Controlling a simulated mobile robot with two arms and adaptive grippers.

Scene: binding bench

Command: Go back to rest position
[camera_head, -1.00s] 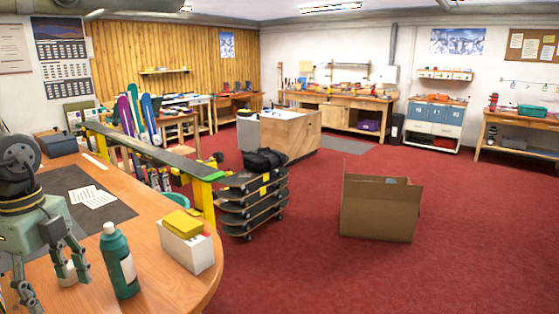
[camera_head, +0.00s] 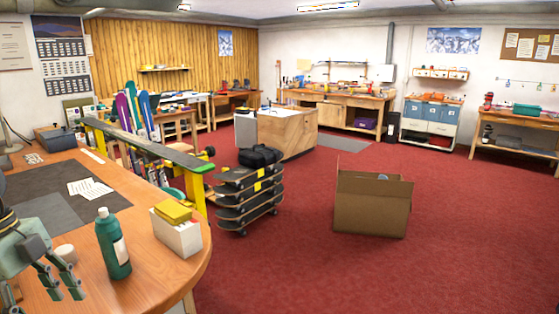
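My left gripper (camera_head: 62,283) is at the lower left in the head view, above the wooden bench (camera_head: 165,283), with its fingers spread apart and nothing between them. It is just left of a green bottle (camera_head: 113,245), apart from it, and close to a small white round item (camera_head: 65,252). Part of the gripper and its arm is cut off by the left edge of the picture. My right gripper does not show.
A white box with a yellow block (camera_head: 174,228) stands near the bench's rounded edge. Beyond are stacked skateboards (camera_head: 245,206), a ski on a yellow stand (camera_head: 150,147) and an open cardboard box (camera_head: 372,205). Red carpet (camera_head: 300,270) is clear between them.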

